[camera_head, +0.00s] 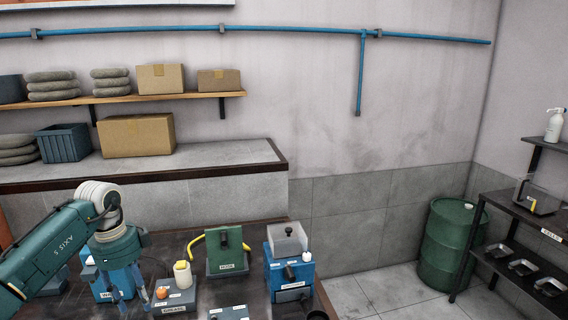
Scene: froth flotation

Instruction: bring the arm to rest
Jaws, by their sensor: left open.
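My left arm, green with a pale wrist joint, comes in from the left over the dark bench (75,305). My left gripper (130,298) points down with its fingers apart and nothing seen between them. It is in front of a blue box-like unit (108,283), which it partly hides. Just right of it is a grey block (176,301) carrying a pale yellow bottle (183,274) and a small orange item (162,292). Whether the fingertips touch anything cannot be told. My right gripper is not in view.
A green machine (226,256) with yellow handles and a blue machine (288,272) with a clear box stand further right on the bench. A green drum (450,245) and black rack (510,207) stand at right. Cardboard boxes (136,136) sit behind. Floor between bench and drum is clear.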

